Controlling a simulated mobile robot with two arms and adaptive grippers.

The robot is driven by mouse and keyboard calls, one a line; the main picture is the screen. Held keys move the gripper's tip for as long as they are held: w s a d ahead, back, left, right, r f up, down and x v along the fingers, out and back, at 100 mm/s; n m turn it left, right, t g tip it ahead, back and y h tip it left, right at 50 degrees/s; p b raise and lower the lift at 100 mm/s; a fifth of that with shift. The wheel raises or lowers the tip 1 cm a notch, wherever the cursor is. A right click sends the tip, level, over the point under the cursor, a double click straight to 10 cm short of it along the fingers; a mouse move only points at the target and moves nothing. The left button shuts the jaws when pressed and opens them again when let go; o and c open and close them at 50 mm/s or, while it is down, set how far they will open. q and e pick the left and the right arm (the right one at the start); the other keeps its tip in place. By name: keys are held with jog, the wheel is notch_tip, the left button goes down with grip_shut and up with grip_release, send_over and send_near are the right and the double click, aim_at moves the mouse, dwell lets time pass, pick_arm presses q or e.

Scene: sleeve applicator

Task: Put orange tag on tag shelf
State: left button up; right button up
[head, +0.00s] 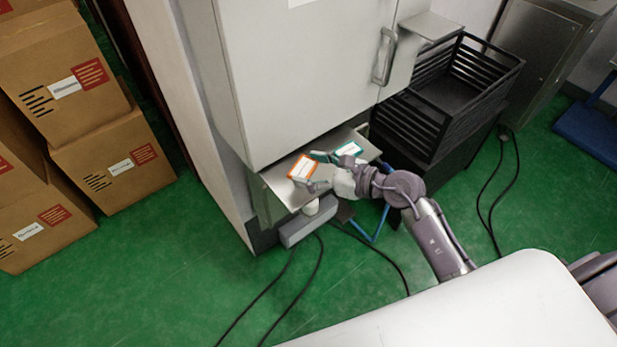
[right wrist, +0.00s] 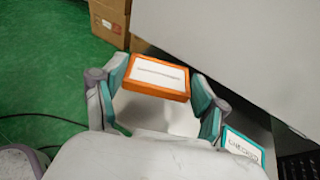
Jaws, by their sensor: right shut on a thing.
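The orange tag (head: 303,168), a flat piece with an orange frame and a white label, is at the metal shelf (head: 283,188) low on the white cabinet. My right gripper (head: 312,170) is shut on it. In the right wrist view the orange tag (right wrist: 158,77) sits between the two fingertips (right wrist: 160,84), one on each short side. I cannot tell whether the tag touches the shelf. A teal-framed tag (head: 349,151) lies on the shelf to the right; it also shows in the right wrist view (right wrist: 243,146). My left gripper is not in view.
The white cabinet (head: 300,75) rises directly above and behind the shelf. Black slatted crates (head: 445,97) stand to the right. Cardboard boxes (head: 112,160) are stacked at left. Cables (head: 318,262) lie on the green floor. A grey box (head: 302,225) sits below the shelf front.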

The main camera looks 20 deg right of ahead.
jog(key=shift+w+a+f, duration=0.15)
jog(key=shift+a+f, duration=0.05)
jog(key=shift+a, duration=0.05)
notch_tip(320, 180, down, 4)
jog(key=shift+f, duration=0.1)
jog(key=shift+b, duration=0.35)
jog(key=o, duration=1)
jog(key=shift+o, duration=0.2)
